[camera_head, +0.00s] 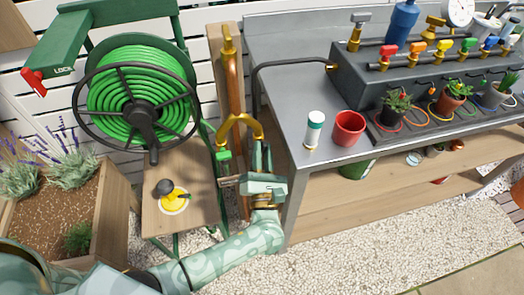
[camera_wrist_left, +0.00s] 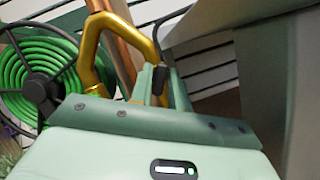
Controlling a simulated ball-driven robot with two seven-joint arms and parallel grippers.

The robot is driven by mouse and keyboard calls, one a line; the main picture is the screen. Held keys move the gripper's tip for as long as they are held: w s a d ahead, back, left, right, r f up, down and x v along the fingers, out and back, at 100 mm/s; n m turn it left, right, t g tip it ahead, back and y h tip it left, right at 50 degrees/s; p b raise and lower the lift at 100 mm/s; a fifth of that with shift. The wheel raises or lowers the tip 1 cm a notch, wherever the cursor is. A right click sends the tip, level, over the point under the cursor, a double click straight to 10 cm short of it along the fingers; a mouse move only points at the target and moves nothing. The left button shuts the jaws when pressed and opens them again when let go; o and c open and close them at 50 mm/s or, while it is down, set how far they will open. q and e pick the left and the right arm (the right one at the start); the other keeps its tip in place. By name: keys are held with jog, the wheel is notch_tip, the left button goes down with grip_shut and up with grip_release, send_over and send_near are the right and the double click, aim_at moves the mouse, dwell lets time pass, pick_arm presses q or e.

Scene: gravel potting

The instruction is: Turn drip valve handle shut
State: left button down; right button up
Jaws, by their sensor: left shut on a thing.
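My left gripper (camera_head: 262,150) is at the brass bent pipe (camera_head: 240,122), left of the bench. It is shut at the pipe's right-hand end; the fingers hide the exact contact. In the left wrist view the fingers (camera_wrist_left: 160,85) meet the same brass pipe (camera_wrist_left: 92,55) where it comes down. A green fitting (camera_head: 223,155) sits under the pipe's left leg. Several valves with coloured handles, such as the red handle (camera_head: 388,51) and the yellow handle (camera_head: 443,46), stand on the manifold at the bench's back, away from my gripper. My right gripper is not in view.
The green hose reel (camera_head: 140,100) and a wooden stand with a yellow item (camera_head: 173,202) are on the left. The grey bench (camera_head: 300,100) stands close right of my gripper, bearing a white bottle (camera_head: 314,130), a red pot (camera_head: 348,128) and potted plants. Gravel covers the ground.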

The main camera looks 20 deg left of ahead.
pick_arm(q)
jog(key=m+p, duration=0.1)
jog(key=m, duration=0.1)
jog(key=m+h+p, duration=0.1)
jog(key=m, duration=0.1)
jog(key=m+h+p, duration=0.1)
jog(key=shift+r+m+p, duration=0.35)
jog(key=shift+m+p, duration=0.05)
jog(key=m+g+h+p, duration=0.1)
jog(key=m+p, duration=0.2)
jog(key=m, duration=0.1)
jog(key=shift+h, duration=0.4)
jog(key=m+g+h+p, duration=0.1)
jog(key=m+p, duration=0.2)
jog(key=shift+f, duration=0.15)
jog(key=shift+f+m+g+p, duration=0.1)
jog(key=shift+m+g+p, duration=0.2)
jog(key=shift+m+p, duration=0.15)
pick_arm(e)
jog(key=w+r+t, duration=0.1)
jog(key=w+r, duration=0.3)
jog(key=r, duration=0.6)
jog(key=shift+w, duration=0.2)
pick_arm(q)
jog(key=shift+s+f, duration=0.1)
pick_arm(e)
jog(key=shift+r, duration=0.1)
pick_arm(q)
jog(key=c, duration=1.5)
grip_release()
